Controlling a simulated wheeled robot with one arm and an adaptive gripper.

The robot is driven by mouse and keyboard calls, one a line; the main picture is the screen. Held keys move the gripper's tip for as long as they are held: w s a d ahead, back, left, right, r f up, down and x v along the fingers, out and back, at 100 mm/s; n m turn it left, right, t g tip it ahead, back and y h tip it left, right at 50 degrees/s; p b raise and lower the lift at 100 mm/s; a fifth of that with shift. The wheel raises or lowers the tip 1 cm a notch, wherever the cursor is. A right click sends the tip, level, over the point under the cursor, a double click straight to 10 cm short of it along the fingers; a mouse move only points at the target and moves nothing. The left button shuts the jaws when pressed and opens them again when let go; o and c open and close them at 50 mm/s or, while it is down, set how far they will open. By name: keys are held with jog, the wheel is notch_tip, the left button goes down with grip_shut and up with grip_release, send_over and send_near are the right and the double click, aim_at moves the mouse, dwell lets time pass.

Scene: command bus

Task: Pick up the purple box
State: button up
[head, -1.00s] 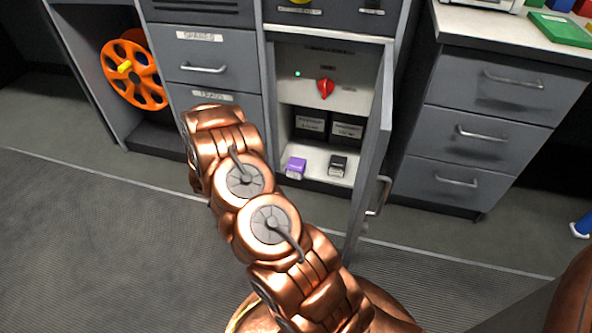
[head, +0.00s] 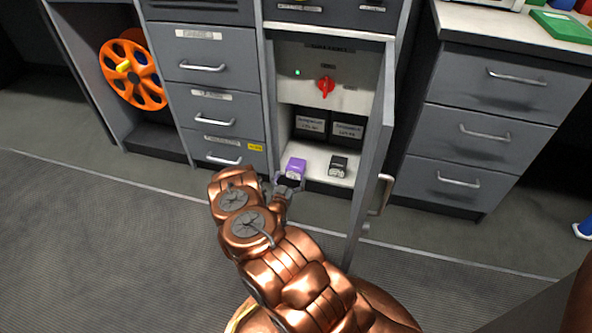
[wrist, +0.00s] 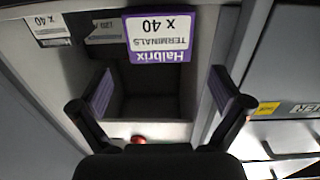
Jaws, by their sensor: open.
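The purple box (head: 296,166) sits on the white floor of the open cabinet compartment, at its left side near the front. In the wrist view the purple box (wrist: 158,38) shows its white label, upside down, at the top centre. My gripper (head: 289,183) is just in front of the box at the compartment's front edge. In the wrist view my gripper (wrist: 160,92) is open, one finger on each side of the picture. The box appears beyond the fingertips, with nothing held. Whether a finger touches it cannot be told.
A black box (head: 338,166) stands right of the purple one. Two dark labelled boxes (head: 311,125) are behind. A red knob (head: 326,86) is on the panel above. The open cabinet door (head: 372,150) stands on the right, and drawers (head: 222,118) flank the left.

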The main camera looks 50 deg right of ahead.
aim_at(296, 164)
jog(key=shift+b+x, duration=1.7)
jog(key=shift+x, duration=2.1)
jog(key=shift+r, duration=0.1)
jog(key=c, duration=1.3)
jog(key=shift+c, duration=0.2)
